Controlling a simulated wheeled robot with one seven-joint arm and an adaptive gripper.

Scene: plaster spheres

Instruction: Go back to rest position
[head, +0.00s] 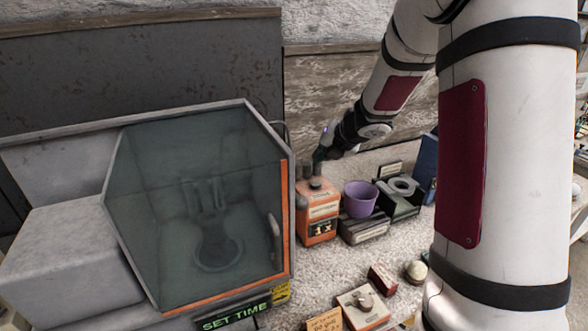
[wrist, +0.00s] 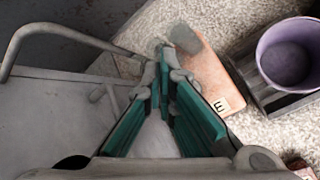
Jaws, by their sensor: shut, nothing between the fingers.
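My gripper (head: 318,156) is at the end of my arm, above the orange box-like container (head: 319,210) beside the glass-fronted machine. In the wrist view the green-padded fingers (wrist: 163,65) come together at their tips, with nothing held between them. The orange container (wrist: 206,72) lies just beyond and to the right of the fingertips there. Whether the fingertips touch its top, I cannot tell.
The machine (head: 270,115) with a glass front and orange edge stands at the left. A purple cup (head: 360,199) sits on a dark holder right of the orange container, with a blue upright thing (head: 426,160) behind. Small boxes (head: 363,306) lie in front.

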